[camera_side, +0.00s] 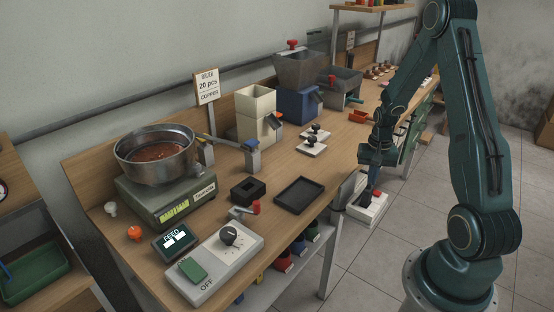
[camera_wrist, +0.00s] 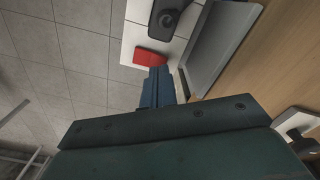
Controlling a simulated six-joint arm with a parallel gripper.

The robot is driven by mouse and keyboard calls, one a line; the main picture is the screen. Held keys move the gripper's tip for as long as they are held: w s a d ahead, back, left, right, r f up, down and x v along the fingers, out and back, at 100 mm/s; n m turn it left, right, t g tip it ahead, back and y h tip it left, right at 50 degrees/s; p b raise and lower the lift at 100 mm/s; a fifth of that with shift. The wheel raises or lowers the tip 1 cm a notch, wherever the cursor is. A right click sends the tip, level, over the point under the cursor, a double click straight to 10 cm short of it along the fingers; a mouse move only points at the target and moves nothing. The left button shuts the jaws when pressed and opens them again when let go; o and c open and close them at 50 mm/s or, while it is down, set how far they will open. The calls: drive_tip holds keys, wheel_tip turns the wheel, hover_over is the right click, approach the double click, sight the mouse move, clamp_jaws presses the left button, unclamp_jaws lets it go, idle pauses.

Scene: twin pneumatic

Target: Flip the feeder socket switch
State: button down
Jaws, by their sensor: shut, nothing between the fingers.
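A white socket block (camera_side: 371,214) sits off the front side of the bench, low beside its end. It carries a red switch (camera_wrist: 150,57) and a dark plug (camera_wrist: 168,18), which show clearly in the wrist view. My gripper (camera_side: 368,187) is shut and empty, pointing down over the socket. In the wrist view my blue fingertips (camera_wrist: 158,72) are right at the edge of the red switch. I cannot tell whether they touch it. The fingers partly cover the switch in the side view, and its tilt is not clear.
A grey panel (camera_wrist: 208,50) stands beside the socket, along the bench edge. On the bench are a white control box (camera_side: 215,262) with a knob and green switch, a black tray (camera_side: 299,195), a scale (camera_side: 165,200) with a bowl, and hoppers. Floor space before the bench is clear.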

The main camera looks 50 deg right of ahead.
drive_tip(key=shift+f, duration=0.9)
idle(0.8)
drive_tip(key=shift+r, duration=3.5)
drive_tip(key=shift+r, duration=0.1)
